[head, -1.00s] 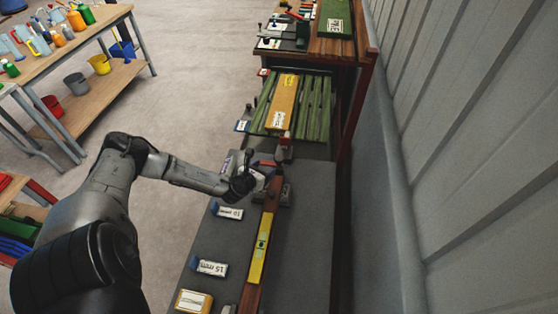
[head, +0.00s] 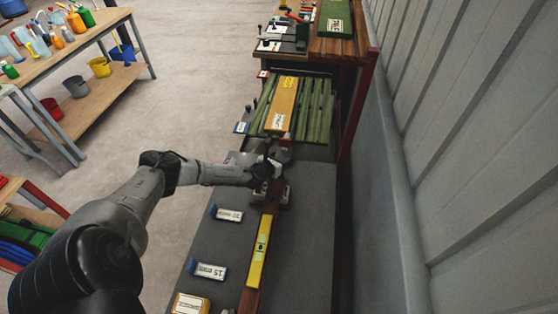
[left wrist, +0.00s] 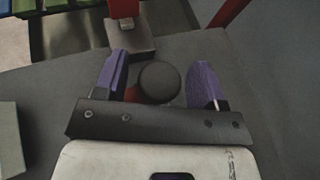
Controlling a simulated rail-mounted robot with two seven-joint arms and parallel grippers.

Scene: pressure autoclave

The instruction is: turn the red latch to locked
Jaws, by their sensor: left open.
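My left gripper (head: 275,162) reaches in from the left over the grey bench, close to the brown-red beam. In the left wrist view my left gripper (left wrist: 160,64) is open, its two purple fingers spread on either side of a dark round knob (left wrist: 159,83). A small bit of red (left wrist: 132,94) shows beside the knob, by the left finger; it may be part of the red latch. Most of it is hidden by the gripper. I cannot tell whether either finger touches the knob. My right gripper is not seen.
A yellow level (head: 260,252) lies along the beam. Labelled blocks (head: 227,213) stand on the bench's left side. Beyond are green slats (head: 315,105) with a yellow labelled box (head: 282,103). A grey wall (head: 460,150) closes the right side. The bench right of the beam is clear.

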